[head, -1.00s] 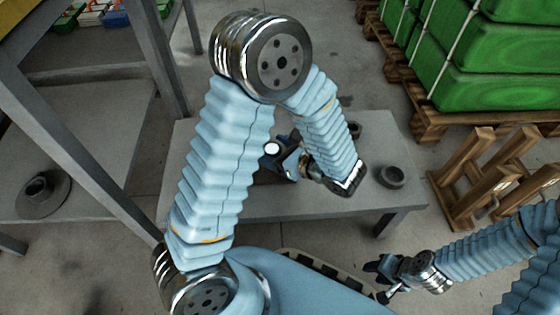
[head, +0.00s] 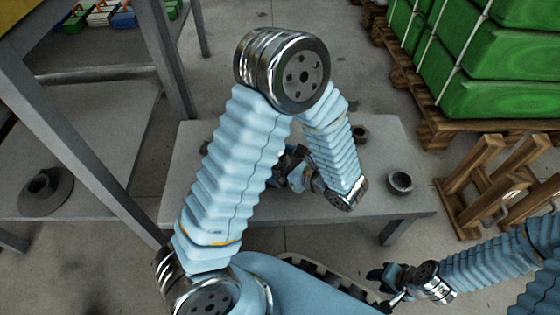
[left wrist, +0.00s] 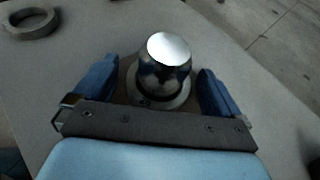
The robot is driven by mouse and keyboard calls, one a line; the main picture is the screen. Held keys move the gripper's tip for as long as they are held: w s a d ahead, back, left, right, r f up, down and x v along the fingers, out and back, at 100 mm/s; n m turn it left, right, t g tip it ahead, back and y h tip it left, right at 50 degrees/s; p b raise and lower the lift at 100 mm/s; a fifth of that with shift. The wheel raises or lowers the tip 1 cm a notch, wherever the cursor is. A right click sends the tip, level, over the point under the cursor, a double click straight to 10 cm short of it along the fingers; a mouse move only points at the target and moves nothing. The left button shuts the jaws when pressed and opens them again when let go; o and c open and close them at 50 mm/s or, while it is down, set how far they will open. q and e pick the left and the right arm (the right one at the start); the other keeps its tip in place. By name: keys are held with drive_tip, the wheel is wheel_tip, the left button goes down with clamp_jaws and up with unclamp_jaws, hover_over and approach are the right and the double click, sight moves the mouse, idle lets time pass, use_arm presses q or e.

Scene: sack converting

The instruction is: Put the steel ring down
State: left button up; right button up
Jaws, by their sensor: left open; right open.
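A grey steel ring (head: 400,182) lies flat at the right end of the low grey table (head: 200,186). A grey ring also shows at the upper left of the left wrist view (left wrist: 31,22), apart from the gripper; I cannot tell if it is the same one. My left gripper (left wrist: 158,70) is open over the table. A shiny round-topped metal piece (left wrist: 166,62) on a round base stands between its blue fingers, with gaps at both sides. In the head view the left arm partly hides this gripper. My right gripper (head: 382,280) is open and empty, in front of the table.
A smaller dark ring-like part (head: 360,133) sits at the table's back edge. A flanged part (head: 42,188) lies on the grey shelf at left. Wooden stands (head: 490,185) and green sacks on a pallet (head: 480,128) are at right. Bare table surrounds the right ring.

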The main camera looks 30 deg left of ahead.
use_arm(q)
drive_tip(key=shift+r, duration=0.25)
drive_tip(key=p+v, duration=0.2)
drive_tip(key=v, duration=1)
drive_tip(key=shift+p, duration=0.35)
